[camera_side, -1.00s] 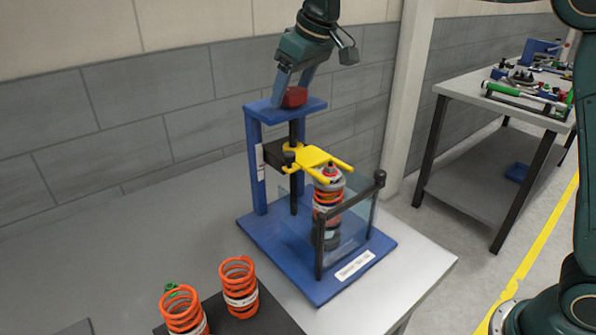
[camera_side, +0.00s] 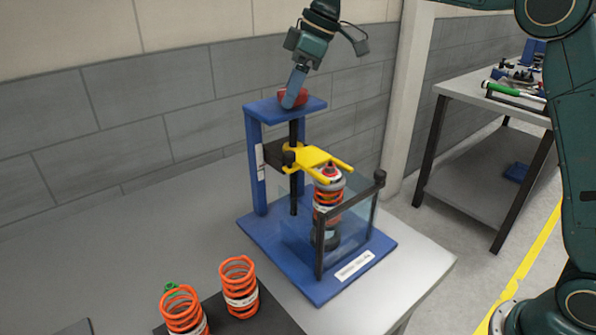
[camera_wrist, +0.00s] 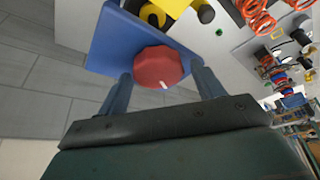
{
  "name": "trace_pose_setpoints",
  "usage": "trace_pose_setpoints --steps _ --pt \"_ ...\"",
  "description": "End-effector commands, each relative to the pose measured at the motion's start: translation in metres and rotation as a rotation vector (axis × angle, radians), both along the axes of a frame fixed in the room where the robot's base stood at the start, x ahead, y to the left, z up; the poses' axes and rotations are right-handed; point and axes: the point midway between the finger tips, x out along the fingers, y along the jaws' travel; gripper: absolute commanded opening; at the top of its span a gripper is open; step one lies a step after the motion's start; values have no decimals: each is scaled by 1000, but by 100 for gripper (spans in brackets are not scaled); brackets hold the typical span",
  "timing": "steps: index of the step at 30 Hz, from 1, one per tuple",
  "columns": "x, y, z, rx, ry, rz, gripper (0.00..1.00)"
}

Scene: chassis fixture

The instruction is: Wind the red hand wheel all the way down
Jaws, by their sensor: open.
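The red hand wheel (camera_side: 303,97) sits on top of the blue press frame (camera_side: 257,165). In the wrist view the wheel (camera_wrist: 158,67) is many-sided with a small white mark near its edge. My gripper (camera_side: 290,103) points down over it. In the wrist view my gripper (camera_wrist: 161,70) is open, with one finger on each side of the wheel; I cannot tell whether they touch it. The yellow fork (camera_side: 312,157) is on the dark screw, just above the top of the shock absorber (camera_side: 328,205), which stands upright with an orange spring behind a clear guard.
Two orange springs (camera_side: 240,283) stand on a dark mat at the front of the grey table (camera_side: 130,245). The black guard bar (camera_side: 350,195) borders the press. A side bench (camera_side: 470,95) with tools is at the right. The table's left part is mostly clear.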

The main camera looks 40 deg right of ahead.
Motion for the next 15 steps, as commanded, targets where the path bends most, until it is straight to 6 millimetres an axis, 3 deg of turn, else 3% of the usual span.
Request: trace_pose_setpoints --steps 15 --pt "0 0 0 0 1 101 67"
